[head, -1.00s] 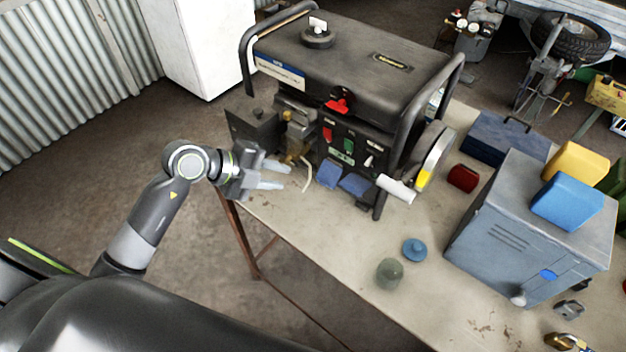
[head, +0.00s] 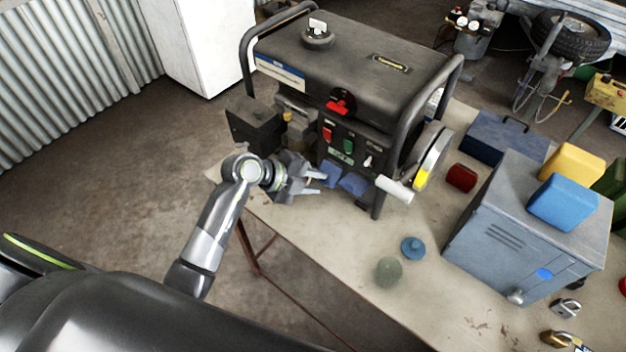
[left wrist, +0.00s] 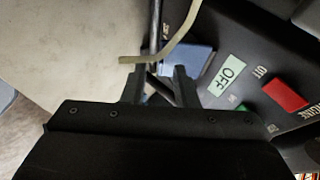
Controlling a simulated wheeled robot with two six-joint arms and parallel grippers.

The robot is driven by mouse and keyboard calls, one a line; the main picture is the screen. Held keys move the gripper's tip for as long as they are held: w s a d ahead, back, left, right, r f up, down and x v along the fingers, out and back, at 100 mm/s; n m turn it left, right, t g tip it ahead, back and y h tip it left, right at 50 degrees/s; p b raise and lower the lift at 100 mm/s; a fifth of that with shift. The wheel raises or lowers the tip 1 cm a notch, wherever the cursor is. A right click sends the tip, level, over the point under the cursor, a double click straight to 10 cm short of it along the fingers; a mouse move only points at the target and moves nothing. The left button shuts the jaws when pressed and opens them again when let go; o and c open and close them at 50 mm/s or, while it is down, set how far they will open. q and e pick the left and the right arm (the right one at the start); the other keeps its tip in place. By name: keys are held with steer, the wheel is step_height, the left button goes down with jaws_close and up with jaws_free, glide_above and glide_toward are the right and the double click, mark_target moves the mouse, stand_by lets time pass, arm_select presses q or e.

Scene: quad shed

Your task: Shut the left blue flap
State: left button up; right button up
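The left blue flap (head: 331,174) sticks out low on the front of the black generator (head: 370,60), standing open. The right blue flap (head: 354,183) sticks out beside it. My left gripper (head: 317,182) is just left of and in front of the left flap, its fingers apart and empty. In the left wrist view the open fingertips (left wrist: 160,78) lie close to a blue flap (left wrist: 190,58), apparently the left one; contact cannot be told. A pale curved strip (left wrist: 178,40) crosses near the fingertips. My right gripper is not in view.
The generator's red (head: 328,134) and green (head: 348,146) switches sit above the flaps. A white-gripped crank handle (head: 394,188) juts out to the right. A blue knob (head: 413,248) and a green dome (head: 388,272) stand on the table (head: 330,225), whose front is mostly clear.

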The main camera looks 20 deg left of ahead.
arm_select(q)
steer(key=shift+c, duration=0.5)
jaws_close()
steer(key=shift+f, duration=0.1)
steer(key=f+t+h+b, duration=0.1)
steer(key=t+b, duration=0.1)
steer(key=b, duration=0.2)
steer(key=w+f+m+t+h+b, duration=0.1)
steer(key=f+t+b, duration=0.1)
steer(key=b, duration=0.3)
steer(key=w+f+m+t+h+b, duration=0.1)
steer(key=t+b, duration=0.1)
steer(key=b, duration=0.2)
steer(key=shift+d+f+h, duration=0.15)
steer(key=shift+d+h, duration=0.15)
steer(key=shift+d, duration=0.1)
steer(key=shift+w+m+t+h+b, duration=0.2)
steer(key=shift+m+t+h+b, duration=0.1)
steer(key=shift+b, duration=0.6)
steer(key=shift+o, duration=0.5)
jaws_free()
